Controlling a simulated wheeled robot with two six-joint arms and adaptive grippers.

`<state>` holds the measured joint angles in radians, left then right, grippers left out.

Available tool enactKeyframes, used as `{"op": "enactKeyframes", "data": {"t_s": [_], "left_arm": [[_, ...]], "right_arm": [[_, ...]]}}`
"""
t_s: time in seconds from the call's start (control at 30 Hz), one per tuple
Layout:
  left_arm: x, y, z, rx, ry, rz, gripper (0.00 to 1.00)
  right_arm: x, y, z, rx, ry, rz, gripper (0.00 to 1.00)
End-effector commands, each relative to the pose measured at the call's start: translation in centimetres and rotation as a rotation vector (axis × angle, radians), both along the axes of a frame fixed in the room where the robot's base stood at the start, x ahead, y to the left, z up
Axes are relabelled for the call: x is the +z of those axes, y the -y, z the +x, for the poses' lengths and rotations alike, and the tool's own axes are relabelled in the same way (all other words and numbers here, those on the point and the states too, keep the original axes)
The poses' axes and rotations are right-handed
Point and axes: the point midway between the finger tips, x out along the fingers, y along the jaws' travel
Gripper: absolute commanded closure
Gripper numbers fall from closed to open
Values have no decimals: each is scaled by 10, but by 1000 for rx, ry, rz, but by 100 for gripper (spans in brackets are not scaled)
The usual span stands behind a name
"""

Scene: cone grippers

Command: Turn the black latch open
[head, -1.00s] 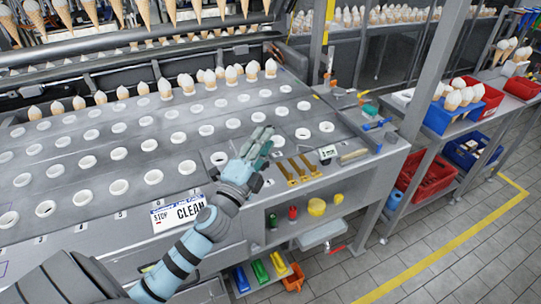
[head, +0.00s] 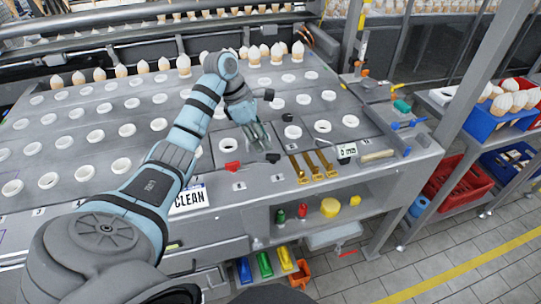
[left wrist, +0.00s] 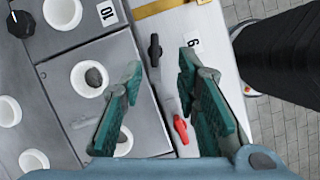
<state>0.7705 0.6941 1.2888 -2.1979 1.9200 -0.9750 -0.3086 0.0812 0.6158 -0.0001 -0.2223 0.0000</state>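The black latch (head: 272,157) is a small black handle near the front edge of the grey panel. In the left wrist view the black latch (left wrist: 154,50) lies between and beyond my fingertips, with its long side roughly up and down the picture. A similar red latch (head: 232,167) sits left of it in the head view, and the red latch (left wrist: 181,130) shows lower in the left wrist view. My left gripper (head: 262,146) points down over the black latch. Its teal fingers (left wrist: 160,62) are open and empty; contact with the latch cannot be told. My right gripper is not in view.
White ring holders (head: 228,145) fill the panel, some close to the gripper. Brass strips (head: 312,165) and a small white label block (head: 346,150) lie right of the black latch. A lower shelf (head: 330,222) holds coloured items below the front edge.

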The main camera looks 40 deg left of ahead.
Motion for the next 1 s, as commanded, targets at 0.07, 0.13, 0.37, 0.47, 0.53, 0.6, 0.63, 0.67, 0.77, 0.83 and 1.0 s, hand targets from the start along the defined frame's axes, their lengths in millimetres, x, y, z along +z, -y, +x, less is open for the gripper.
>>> {"op": "enactKeyframes", "data": {"t_s": [0.07,0.13,0.37,0.47,0.53,0.6,0.63,0.67,0.77,0.83,1.0], "left_arm": [[-18,7,5,0,-2,-3,71],[-32,12,8,1,0,-2,71],[-54,17,13,4,3,1,71],[-55,17,13,4,3,1,71],[-55,17,13,4,3,1,71],[-55,17,13,4,3,1,77],[-54,17,13,4,3,1,82],[-54,17,13,4,3,1,87],[-54,17,13,4,3,1,100],[-54,17,13,4,3,0,100],[-54,17,12,58,1,2,100]], "right_arm": [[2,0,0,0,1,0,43],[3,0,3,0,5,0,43],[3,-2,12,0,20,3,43],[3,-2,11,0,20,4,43],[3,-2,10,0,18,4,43],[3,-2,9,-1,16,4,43],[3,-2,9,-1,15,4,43],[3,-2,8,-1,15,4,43],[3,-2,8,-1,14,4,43],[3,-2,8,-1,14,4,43],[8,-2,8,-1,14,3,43]]}}
